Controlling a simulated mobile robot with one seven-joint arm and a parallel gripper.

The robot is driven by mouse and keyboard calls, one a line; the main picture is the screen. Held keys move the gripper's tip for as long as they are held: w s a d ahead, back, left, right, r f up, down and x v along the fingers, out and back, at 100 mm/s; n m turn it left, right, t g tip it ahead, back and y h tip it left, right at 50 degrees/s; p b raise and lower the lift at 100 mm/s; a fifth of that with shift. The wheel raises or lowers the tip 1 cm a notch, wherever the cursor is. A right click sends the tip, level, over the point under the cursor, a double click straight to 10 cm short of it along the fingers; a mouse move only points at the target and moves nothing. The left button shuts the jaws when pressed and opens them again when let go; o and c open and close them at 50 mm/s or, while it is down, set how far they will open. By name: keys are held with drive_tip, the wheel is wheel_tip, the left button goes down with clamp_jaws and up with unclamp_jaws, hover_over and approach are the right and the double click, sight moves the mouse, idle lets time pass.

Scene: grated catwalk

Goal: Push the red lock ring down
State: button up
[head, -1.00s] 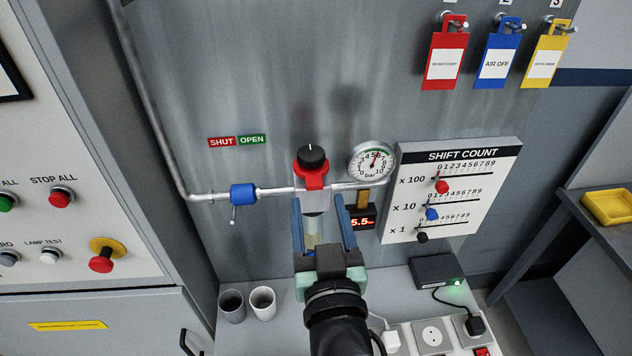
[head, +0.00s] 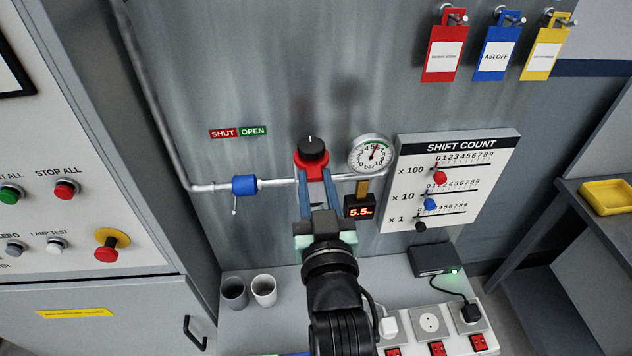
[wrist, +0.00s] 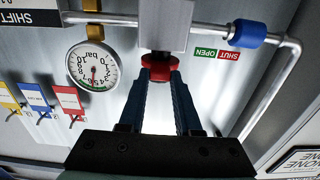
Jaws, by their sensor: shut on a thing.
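The red lock ring (head: 298,158) is a collar below the black knob (head: 313,147) of the regulator on the pipe, left of the round gauge (head: 370,154). My gripper (head: 315,176) reaches up from below, its blue fingers close together at the ring. In the wrist view the fingertips (wrist: 160,74) press on the two sides of the ring (wrist: 158,62). My gripper is shut on the ring. The fingers hide part of the ring and regulator body in the head view.
A blue valve handle (head: 244,185) sits on the pipe to the left. A small display (head: 360,211) reading 5.5 hangs below the gauge. The shift count board (head: 455,180) is to the right. Two cups (head: 264,290) and sockets (head: 430,324) lie below.

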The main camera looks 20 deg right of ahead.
drive_tip(key=shift+f+b, duration=0.85)
drive_tip(key=shift+f, duration=0.2)
clamp_jaws()
drive_tip(key=o, duration=1)
unclamp_jaws()
drive_tip(key=shift+c, duration=0.2)
drive_tip(key=shift+r, duration=0.1)
drive_tip(key=shift+s, duration=0.1)
drive_tip(key=b+v, duration=0.3)
drive_tip(key=v, duration=0.9)
drive_tip(key=shift+s, duration=0.4)
drive_tip(key=shift+a, duration=0.1)
